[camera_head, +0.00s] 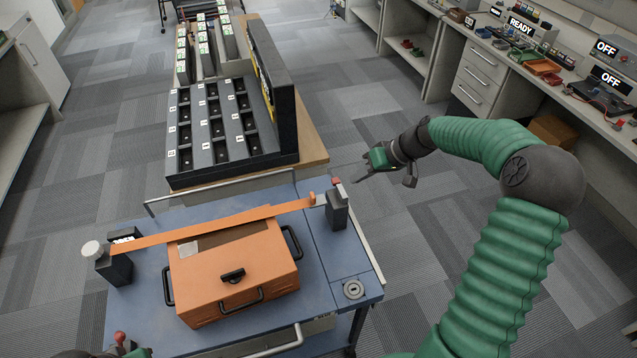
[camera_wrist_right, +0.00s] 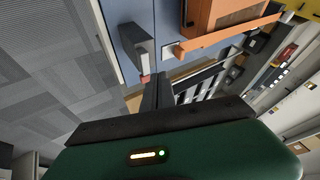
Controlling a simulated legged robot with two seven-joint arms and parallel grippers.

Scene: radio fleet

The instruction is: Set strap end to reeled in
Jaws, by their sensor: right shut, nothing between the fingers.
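An orange strap (camera_head: 215,225) stretches across the top of an orange case (camera_head: 240,270) on the blue cart. Its left end meets a dark post with a white knob (camera_head: 91,249). Its strap end (camera_head: 311,199) lies beside a dark post (camera_head: 337,210) with a red top, and it also shows in the right wrist view (camera_wrist_right: 181,50).
A dark slotted rack (camera_head: 215,120) stands on a wooden table behind the cart. The cart (camera_head: 315,255) has raised metal rails. A workbench with radios and signs (camera_head: 520,29) runs along the right. The carpet right of the cart is clear.

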